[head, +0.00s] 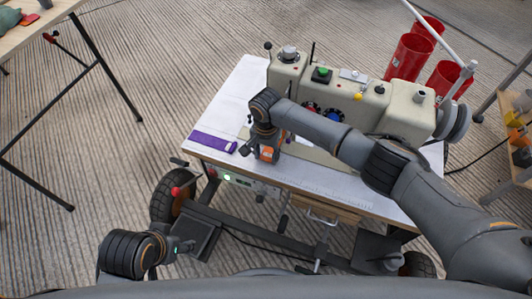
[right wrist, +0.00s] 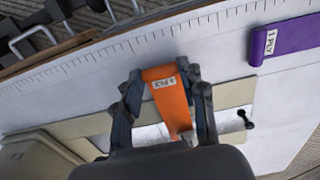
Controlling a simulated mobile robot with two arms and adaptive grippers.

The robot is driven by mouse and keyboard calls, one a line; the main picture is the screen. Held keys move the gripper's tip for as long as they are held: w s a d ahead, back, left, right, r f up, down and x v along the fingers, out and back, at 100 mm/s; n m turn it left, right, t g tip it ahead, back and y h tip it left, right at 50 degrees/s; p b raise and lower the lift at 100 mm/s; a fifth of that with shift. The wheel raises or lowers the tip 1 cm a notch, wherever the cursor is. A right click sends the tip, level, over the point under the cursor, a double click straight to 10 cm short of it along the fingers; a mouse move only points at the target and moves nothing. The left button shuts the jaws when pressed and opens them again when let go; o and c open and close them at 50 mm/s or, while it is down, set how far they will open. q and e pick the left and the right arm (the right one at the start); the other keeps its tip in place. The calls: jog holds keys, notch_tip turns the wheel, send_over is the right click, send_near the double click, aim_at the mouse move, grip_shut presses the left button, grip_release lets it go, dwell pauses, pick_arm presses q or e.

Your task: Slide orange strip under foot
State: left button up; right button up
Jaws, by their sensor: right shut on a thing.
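The orange strip (head: 268,154) lies at the left end of the sewing machine (head: 345,100), partly covered by my right gripper (head: 264,143). In the right wrist view the orange strip (right wrist: 168,98) sits between the two fingers of my right gripper (right wrist: 168,88), which is shut on it. Its labelled end points toward the ruler edge and its other end reaches over the machine's pale bed plate (right wrist: 232,96). The presser foot is hidden by my arm and gripper. My left gripper (head: 181,246) is low at the left, away from the table; its fingers are too small to judge.
A purple strip (head: 213,142) lies on the white table (head: 230,100) left of my right gripper; its label reads "1 PLY" in the right wrist view. A wooden table (head: 25,32) is at upper left, shelves at far right.

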jog(key=o, duration=0.9)
jog(key=shift+o, duration=0.2)
notch_tip(320, 180, up, 12)
